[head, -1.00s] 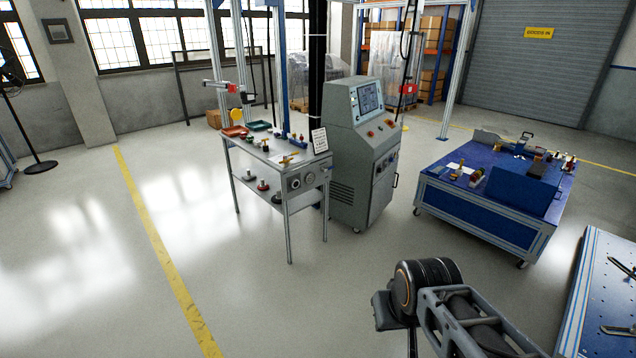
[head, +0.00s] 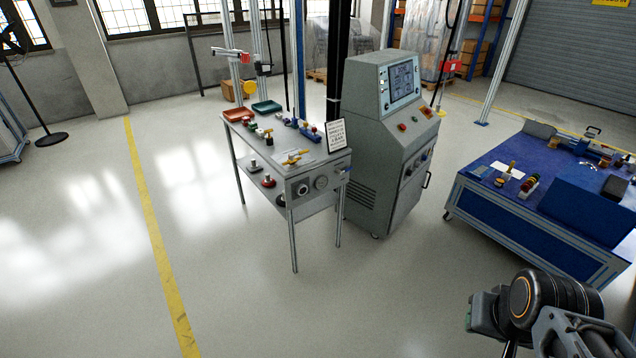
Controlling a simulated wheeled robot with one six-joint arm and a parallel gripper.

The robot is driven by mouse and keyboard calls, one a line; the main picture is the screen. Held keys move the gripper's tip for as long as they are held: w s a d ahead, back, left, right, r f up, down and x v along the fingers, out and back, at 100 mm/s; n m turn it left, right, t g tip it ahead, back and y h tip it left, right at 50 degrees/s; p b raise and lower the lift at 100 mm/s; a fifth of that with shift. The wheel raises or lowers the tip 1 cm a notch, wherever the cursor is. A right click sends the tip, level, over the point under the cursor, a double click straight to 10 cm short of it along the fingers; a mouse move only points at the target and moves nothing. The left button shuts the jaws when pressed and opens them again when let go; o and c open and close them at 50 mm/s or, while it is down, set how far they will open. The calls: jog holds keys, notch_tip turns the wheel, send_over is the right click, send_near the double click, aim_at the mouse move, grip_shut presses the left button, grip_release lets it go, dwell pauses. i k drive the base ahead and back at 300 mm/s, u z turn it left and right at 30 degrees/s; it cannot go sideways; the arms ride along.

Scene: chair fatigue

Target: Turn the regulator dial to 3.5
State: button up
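A grey panel (head: 336,170) is on the near end of a metal workbench (head: 256,144). It carries two round fittings side by side, a left one (head: 302,189) and a right one (head: 320,183). One may be the regulator dial, but they are too small to tell apart or to read any scale. Part of my arm shows at the lower right, well away from the bench. My gripper's fingers are not in view.
A grey control cabinet (head: 392,150) with a screen stands right of the workbench. A blue table (head: 512,226) with parts on it is farther right. A sign (head: 336,135) and small fittings sit on the bench top. Open floor (head: 215,275) lies in front, with a yellow line (head: 151,220).

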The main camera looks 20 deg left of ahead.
aim_at(301, 189)
jog(key=u, duration=0.25)
jog(key=i, duration=0.8)
jog(key=u, duration=1.25)
jog(key=i, duration=0.65)
jog(key=u, duration=0.7)
